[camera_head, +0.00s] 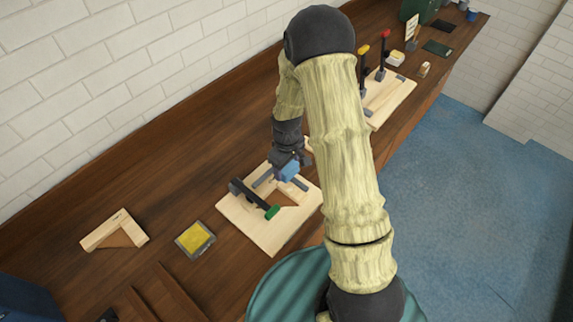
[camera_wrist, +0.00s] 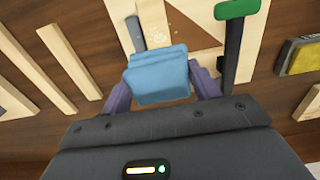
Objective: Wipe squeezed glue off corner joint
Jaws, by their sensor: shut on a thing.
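My gripper (camera_head: 288,165) is shut on a blue sponge or folded cloth (camera_head: 290,171), held over a pale wooden board (camera_head: 262,240). In the wrist view the blue block (camera_wrist: 158,78) sits between the purple fingers of my gripper (camera_wrist: 162,86). A wooden frame corner (camera_wrist: 152,22) lies just beyond the block, with a faint whitish patch (camera_wrist: 158,38) that may be glue. A dark clamp with a green handle (camera_head: 272,211) lies across the board; it also shows in the wrist view (camera_wrist: 236,10). The block hides part of the corner, so contact is unclear.
A yellow pad in a grey tray (camera_head: 195,239) and a wooden corner piece (camera_head: 114,231) lie left of the board on the brown bench (camera_head: 170,190). A second board (camera_head: 392,97) with red- and yellow-topped clamps stands farther back. Bare bench lies between board and wall.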

